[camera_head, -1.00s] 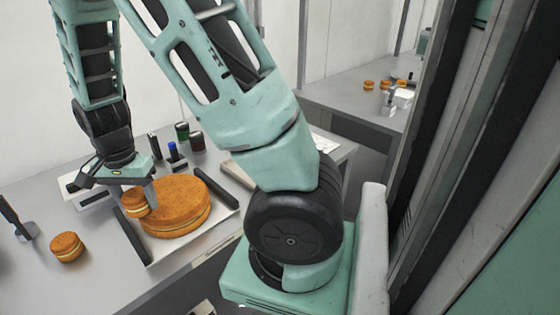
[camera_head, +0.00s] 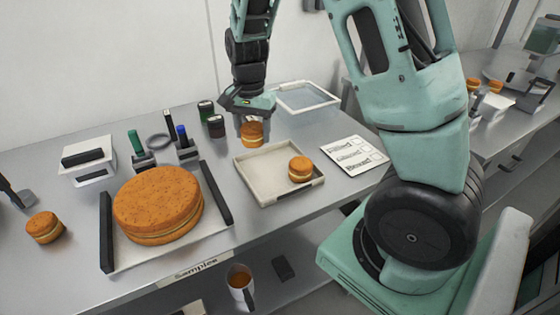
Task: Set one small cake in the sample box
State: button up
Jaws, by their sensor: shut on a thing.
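My gripper (camera_head: 251,121) is shut on a small round orange-brown cake (camera_head: 252,136) with a pale filling. From this view it shows just behind the back rim of a shallow beige tray (camera_head: 262,189); its height is hard to judge. A similar small cake (camera_head: 300,169) sits in that tray at the right. Another small cake (camera_head: 44,227) lies on the table at the far left. A clear, open, shallow box (camera_head: 337,101) stands behind and right of my gripper and looks empty. I cannot tell for sure which container is the sample box.
A large filled cake (camera_head: 157,205) sits on a tray with black handles (camera_head: 106,232). Dark jars (camera_head: 215,125), markers and a white box (camera_head: 88,172) stand behind. A printed card (camera_head: 354,154) lies right of the beige tray. A mug (camera_head: 240,281) is below the table edge.

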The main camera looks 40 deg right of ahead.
aim_at(255, 167)
notch_tip(255, 167, down, 8)
jog(key=shift+f, duration=0.2)
dwell(0.3)
jog(key=shift+f, duration=0.2)
jog(key=o, duration=0.4)
jog(key=shift+r, duration=0.1)
